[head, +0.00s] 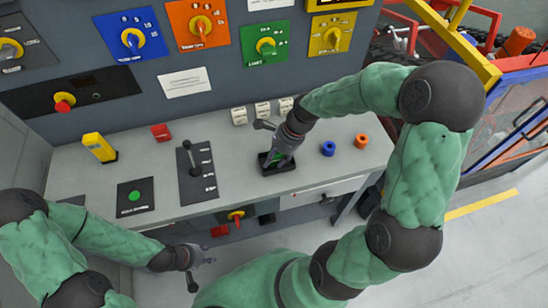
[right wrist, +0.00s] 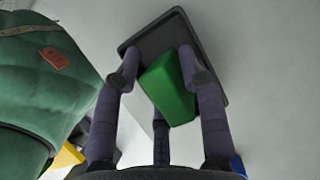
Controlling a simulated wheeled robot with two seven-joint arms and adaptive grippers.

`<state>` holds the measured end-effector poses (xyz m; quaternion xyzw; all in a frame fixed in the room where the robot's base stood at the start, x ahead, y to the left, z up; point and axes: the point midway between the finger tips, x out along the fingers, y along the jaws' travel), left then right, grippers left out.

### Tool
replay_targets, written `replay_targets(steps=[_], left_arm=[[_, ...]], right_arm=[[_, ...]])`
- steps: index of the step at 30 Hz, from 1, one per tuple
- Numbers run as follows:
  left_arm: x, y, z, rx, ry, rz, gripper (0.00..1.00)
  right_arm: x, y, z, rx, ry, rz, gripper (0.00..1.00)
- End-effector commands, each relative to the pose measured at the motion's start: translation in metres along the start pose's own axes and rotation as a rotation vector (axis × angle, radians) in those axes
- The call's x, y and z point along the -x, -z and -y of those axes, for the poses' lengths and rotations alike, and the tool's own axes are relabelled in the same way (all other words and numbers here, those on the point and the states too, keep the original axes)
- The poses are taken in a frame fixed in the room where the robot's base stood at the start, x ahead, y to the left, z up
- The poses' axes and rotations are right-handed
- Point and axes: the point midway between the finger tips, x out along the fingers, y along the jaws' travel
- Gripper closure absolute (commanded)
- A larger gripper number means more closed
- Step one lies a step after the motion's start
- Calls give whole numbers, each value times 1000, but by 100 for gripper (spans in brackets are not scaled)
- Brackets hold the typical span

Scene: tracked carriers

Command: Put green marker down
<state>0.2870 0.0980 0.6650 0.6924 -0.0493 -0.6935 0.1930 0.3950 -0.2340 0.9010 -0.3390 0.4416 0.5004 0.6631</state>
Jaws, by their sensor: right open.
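The green marker (right wrist: 168,88) is a green block standing on a black tray (right wrist: 148,38) in the right wrist view. In the head view the black tray (head: 265,168) sits on the grey bench, and only a little green of the marker (head: 276,158) shows under the hand. My right gripper (head: 279,152) is over the tray, with its open fingers around the marker; in the right wrist view the fingers (right wrist: 162,78) stand on both sides of it. I cannot tell whether any finger touches it. My left gripper (head: 202,272) is open and empty in front of the bench.
A panel with knobs stands behind.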

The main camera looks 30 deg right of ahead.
Motion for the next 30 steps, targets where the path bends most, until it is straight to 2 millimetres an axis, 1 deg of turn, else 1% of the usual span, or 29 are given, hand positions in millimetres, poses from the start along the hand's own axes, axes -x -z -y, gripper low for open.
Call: replay_targets(steps=[1, 5, 9, 12, 15, 18, 21, 30], left_arm=[[4, 0, -2, 0, 0, 0, 60], [14, 0, -5, 0, 0, 0, 60], [24, -1, -8, 0, 0, 0, 60], [30, -1, -11, 0, 0, 0, 60], [34, -1, -12, 0, 0, 0, 60], [37, -1, -13, 0, 0, 0, 60], [39, -1, -14, 0, 0, 0, 60], [39, -2, -14, 0, 0, 0, 60]], right_arm=[[9, -1, 1, 0, 4, 0, 59], [33, -1, 1, -1, 5, -1, 59], [62, -1, 1, -1, 5, -1, 59], [82, -1, 1, -1, 6, 0, 59], [96, -1, 1, -2, 3, 0, 59], [108, 0, 1, -1, 3, 0, 59], [114, 0, 0, -1, 2, 0, 59], [117, 0, 0, 0, 1, 0, 59]])
